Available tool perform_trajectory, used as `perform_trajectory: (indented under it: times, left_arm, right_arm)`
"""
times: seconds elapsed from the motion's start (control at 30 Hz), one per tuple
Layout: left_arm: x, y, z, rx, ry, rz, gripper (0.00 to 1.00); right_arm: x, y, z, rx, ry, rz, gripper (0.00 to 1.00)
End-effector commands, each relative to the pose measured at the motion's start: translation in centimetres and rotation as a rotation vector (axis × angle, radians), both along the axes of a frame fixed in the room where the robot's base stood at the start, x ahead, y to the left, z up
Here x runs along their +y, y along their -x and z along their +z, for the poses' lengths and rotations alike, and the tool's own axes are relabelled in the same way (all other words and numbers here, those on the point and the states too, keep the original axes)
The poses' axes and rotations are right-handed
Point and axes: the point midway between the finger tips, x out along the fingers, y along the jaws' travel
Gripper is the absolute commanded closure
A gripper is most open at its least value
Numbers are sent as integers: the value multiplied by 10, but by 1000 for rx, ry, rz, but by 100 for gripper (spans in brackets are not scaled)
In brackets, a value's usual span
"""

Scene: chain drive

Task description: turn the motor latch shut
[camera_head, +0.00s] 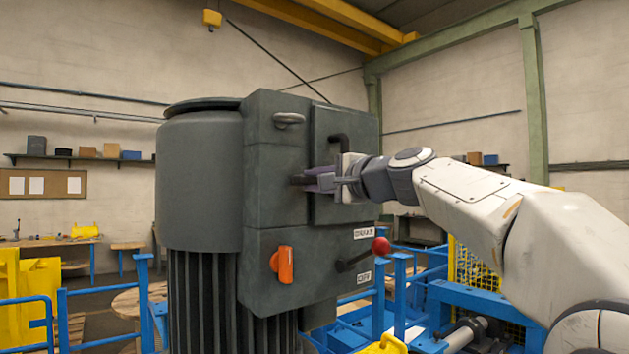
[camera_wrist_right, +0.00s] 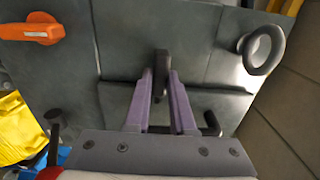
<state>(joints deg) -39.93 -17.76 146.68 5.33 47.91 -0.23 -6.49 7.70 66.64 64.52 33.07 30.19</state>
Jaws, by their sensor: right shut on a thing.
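The motor (camera_head: 200,180) is a dark grey upright unit with a box on its side. The box has a raised cover (camera_head: 325,200) on its right part. The motor latch is a small black tab (camera_head: 297,180) at the cover's left edge, and it also shows in the right wrist view (camera_wrist_right: 161,68). My right gripper (camera_head: 310,180) reaches in from the right. Its purple fingers (camera_wrist_right: 161,88) are shut on the latch, one on each side. The fingers partly hide the latch in the head view. My left gripper is not in view.
An orange switch handle (camera_head: 286,264) and a lever with a red knob (camera_head: 380,245) sit below the cover. A black handle (camera_head: 340,140) stands out above my fingers. A lifting ring (camera_head: 289,118) is at the top. Blue rails (camera_head: 400,290) stand behind at lower right.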

Motion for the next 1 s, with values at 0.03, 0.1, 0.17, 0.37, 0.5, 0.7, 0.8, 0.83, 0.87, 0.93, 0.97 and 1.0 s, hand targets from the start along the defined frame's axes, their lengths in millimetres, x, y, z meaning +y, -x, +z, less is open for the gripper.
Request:
perform_trajectory:
  times: [0.03,0.1,0.17,0.37,0.5,0.7,0.8,0.83,0.87,0.93,0.97,1.0]
  left_arm:
    - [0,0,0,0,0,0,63]
    - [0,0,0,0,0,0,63]
    - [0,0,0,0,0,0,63]
    - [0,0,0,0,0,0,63]
    - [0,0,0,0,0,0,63]
    - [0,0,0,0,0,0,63]
    - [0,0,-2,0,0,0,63]
    - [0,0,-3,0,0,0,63]
    - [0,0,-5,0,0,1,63]
    - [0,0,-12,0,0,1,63]
    - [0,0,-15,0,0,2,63]
    - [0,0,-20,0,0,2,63]
  right_arm:
    - [0,0,-1,4,-4,0,100]
    - [0,0,-1,6,-6,0,100]
    - [0,0,-1,6,-6,0,100]
    - [0,0,-1,6,-6,0,100]
    - [0,0,-1,6,-6,0,48]
    - [0,0,-1,4,-5,0,48]
    - [-1,1,-1,4,-5,-1,48]
    - [-3,3,-1,2,-5,-1,48]
    - [-4,5,-2,2,-5,-1,48]
    - [-10,12,-3,1,-6,-3,48]
    - [-13,17,-4,0,-5,-3,48]
    - [-17,23,-5,0,-5,-4,48]
